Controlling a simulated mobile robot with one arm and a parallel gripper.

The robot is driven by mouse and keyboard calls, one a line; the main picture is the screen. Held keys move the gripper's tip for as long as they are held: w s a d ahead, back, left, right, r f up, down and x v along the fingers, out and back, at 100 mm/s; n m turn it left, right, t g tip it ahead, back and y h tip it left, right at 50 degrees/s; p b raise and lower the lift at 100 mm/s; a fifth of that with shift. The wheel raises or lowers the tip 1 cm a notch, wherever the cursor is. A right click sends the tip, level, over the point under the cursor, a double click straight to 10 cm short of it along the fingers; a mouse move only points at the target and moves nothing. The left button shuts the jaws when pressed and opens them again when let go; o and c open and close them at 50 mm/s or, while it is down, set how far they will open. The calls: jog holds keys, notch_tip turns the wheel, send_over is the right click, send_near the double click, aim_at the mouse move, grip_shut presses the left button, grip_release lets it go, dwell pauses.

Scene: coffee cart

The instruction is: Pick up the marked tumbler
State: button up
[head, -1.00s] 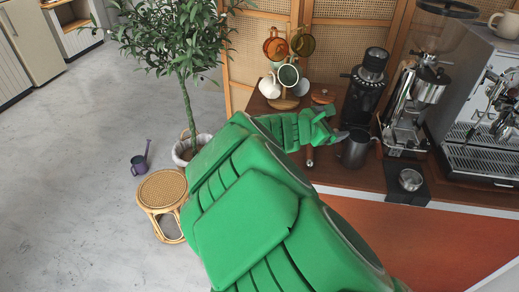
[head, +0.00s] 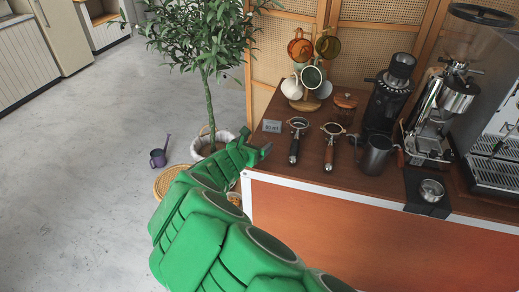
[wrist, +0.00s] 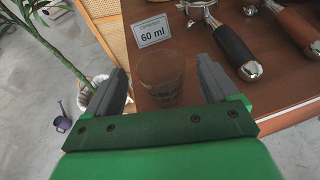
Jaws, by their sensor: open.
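The marked tumbler (wrist: 161,82) is a clear glass with faint lettering, seen in the wrist view at the counter's left end. It appears between the two fingers of my gripper (wrist: 167,86), with a gap to each finger. My gripper is open and holds nothing; its green palm bar crosses below the glass. In the head view my gripper (head: 262,152) is at the counter's left front corner, and I cannot make out the tumbler there. A "60 ml" card (wrist: 152,30) stands just behind the glass.
Two portafilters (head: 294,140) (head: 331,148) lie right of the card. A potted plant (head: 208,138) stands on the floor at left.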

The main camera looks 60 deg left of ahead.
jog(key=shift+x, duration=1.3)
jog(key=shift+f, duration=0.1)
jog(key=c, duration=1.1)
